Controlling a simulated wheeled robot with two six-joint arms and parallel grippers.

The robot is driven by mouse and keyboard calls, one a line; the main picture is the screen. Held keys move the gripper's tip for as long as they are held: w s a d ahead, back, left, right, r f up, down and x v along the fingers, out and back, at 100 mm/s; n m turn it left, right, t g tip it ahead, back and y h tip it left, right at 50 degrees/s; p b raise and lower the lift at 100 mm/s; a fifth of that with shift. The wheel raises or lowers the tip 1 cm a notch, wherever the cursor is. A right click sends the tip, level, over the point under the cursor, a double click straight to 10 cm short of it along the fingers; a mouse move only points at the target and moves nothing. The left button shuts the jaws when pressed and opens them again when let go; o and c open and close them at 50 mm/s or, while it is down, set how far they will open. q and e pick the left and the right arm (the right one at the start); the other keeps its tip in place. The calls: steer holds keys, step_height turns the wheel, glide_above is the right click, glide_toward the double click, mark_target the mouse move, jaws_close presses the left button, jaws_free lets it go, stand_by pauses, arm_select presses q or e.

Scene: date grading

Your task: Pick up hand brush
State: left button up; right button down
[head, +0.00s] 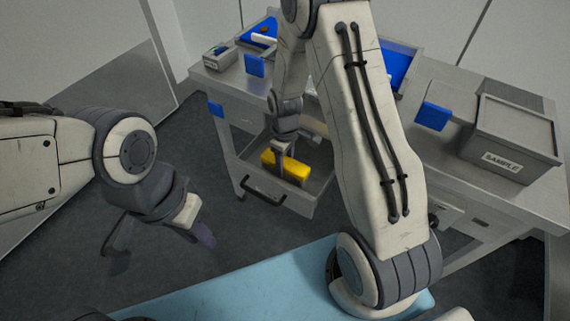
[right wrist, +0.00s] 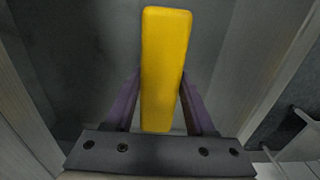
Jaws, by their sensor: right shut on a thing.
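The hand brush (head: 287,167) shows as a yellow block in the open drawer (head: 303,205) under the workbench. My right gripper (head: 284,152) reaches down into the drawer and is shut on it. In the right wrist view the yellow brush (right wrist: 165,65) lies lengthwise between the two purple fingers, over the grey drawer floor. Any bristles are hidden, and I cannot tell whether the brush touches the floor. My left gripper (head: 158,240) hangs over the dark floor at the left, its fingers apart and empty.
The workbench (head: 445,160) carries a grey bin (head: 515,140) labelled SAMPLE, blue trays (head: 398,68) and a small grey box (head: 220,56). The drawer's walls and front handle (head: 264,192) surround the right gripper closely. A light blue surface (head: 240,285) lies in front.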

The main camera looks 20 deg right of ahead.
mark_target(287, 161)
steer(key=shift+r, duration=0.15)
steer(key=r, duration=0.4)
steer(key=shift+s+d+r, duration=0.15)
steer(key=shift+d, duration=0.05)
steer(key=s+d+r, duration=0.6)
steer(key=s+d, duration=0.1)
steer(key=s, duration=0.1)
steer(key=shift+d+r+b, duration=0.2)
steer(key=shift+d+b, duration=0.1)
steer(key=shift+s, duration=0.1)
